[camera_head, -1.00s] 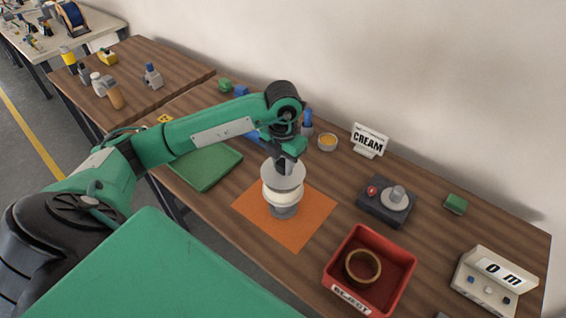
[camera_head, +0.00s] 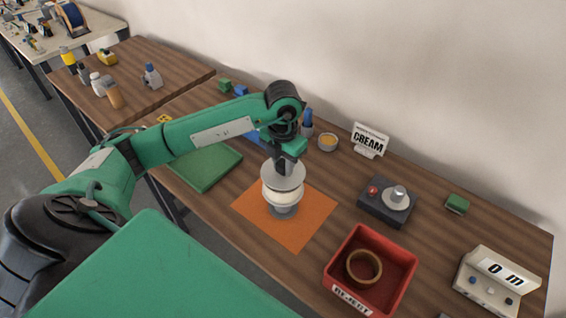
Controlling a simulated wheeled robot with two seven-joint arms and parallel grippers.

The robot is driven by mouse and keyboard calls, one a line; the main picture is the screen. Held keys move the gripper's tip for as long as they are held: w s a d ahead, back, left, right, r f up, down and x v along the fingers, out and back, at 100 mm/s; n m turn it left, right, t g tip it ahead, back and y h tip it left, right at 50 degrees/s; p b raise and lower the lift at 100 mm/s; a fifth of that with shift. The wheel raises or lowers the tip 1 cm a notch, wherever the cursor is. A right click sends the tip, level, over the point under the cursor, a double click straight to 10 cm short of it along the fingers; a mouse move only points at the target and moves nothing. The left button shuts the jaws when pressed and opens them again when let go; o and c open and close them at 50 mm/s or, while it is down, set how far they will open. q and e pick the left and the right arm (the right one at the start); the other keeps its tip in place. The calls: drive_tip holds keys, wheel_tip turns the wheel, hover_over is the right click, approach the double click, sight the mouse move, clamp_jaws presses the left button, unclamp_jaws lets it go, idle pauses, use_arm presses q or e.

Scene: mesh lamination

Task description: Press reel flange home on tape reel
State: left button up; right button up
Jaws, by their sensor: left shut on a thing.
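The tape reel (camera_head: 282,192) stands upright on the orange mat (camera_head: 310,228), with cream tape wound between its grey parts. The grey reel flange (camera_head: 284,178) lies flat on top of the reel. I cannot tell whether any gap is left between flange and tape. My left gripper (camera_head: 286,164) points down from above and is shut at the middle of the flange's top. The arm and gripper body hide the fingertips and the flange's centre. My right gripper is not in view.
A red reject bin (camera_head: 332,262) holding a brown ring (camera_head: 363,266) stands at the front right. A green tray (camera_head: 206,168) lies left; a CREAM sign (camera_head: 370,140) stands behind.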

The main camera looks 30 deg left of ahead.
use_arm(q)
drive_tip(key=shift+f+b, duration=0.6)
drive_tip(key=shift+f, duration=0.2)
drive_tip(key=o, duration=1.1)
drive_tip(key=shift+r, duration=0.15)
drive_tip(key=shift+r, duration=0.3)
drive_tip(key=shift+r+b, duration=1.05)
drive_tip(key=shift+r, duration=5.45)
